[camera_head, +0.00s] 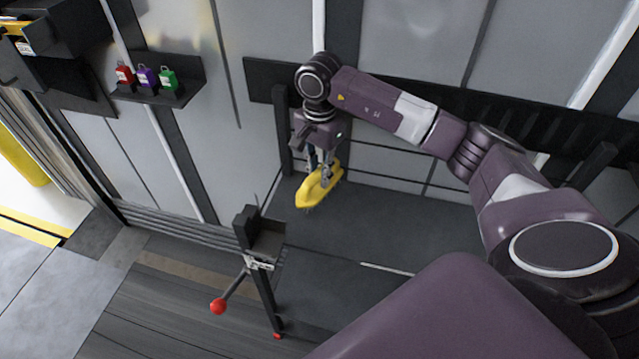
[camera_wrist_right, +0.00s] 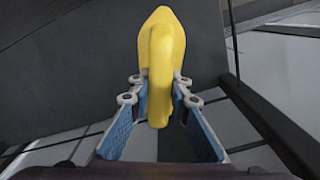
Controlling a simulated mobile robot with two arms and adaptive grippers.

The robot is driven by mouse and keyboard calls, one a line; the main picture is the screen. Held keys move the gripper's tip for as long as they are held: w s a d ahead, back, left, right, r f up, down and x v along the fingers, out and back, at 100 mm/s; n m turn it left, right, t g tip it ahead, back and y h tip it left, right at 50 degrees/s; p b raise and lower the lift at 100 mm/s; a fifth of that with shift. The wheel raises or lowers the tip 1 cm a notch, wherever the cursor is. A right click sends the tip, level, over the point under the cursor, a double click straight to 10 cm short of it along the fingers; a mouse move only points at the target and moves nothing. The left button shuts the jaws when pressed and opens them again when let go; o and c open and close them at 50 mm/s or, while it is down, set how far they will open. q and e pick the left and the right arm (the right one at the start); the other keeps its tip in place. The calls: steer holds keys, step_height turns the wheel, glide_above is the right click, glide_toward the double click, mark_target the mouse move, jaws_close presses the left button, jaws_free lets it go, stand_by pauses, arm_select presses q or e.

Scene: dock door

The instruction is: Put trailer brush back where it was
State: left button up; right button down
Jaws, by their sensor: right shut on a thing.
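The trailer brush (camera_head: 312,192) is yellow and hangs from my right gripper (camera_head: 322,168) in front of the grey wall panels, above the dark floor. In the right wrist view the yellow brush (camera_wrist_right: 161,60) stands between the two blue-padded fingers of the right gripper (camera_wrist_right: 160,95), which are shut on it. Its bristles are barely visible under the body in the head view. My left gripper is in neither view.
A dark post with a small tray (camera_head: 268,243) and a red-knobbed lever (camera_head: 219,306) stands left of the brush. A wall shelf (camera_head: 160,95) holds red, purple and green padlocks. A dark rail (camera_head: 500,130) runs along the wall. Dark floor below the brush looks clear.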

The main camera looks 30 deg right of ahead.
mark_target(319, 184)
step_height(319, 184, down, 4)
steer(key=shift+f+p, duration=0.1)
steer(key=shift+p, duration=0.2)
steer(key=shift+f, duration=0.15)
steer(key=c, duration=1.8)
jaws_free()
steer(key=shift+r, duration=0.25)
steer(key=shift+w+r, duration=0.1)
steer(key=shift+r, duration=0.25)
step_height(319, 184, up, 11)
steer(key=shift+r+b, duration=0.1)
steer(key=shift+b, duration=0.9)
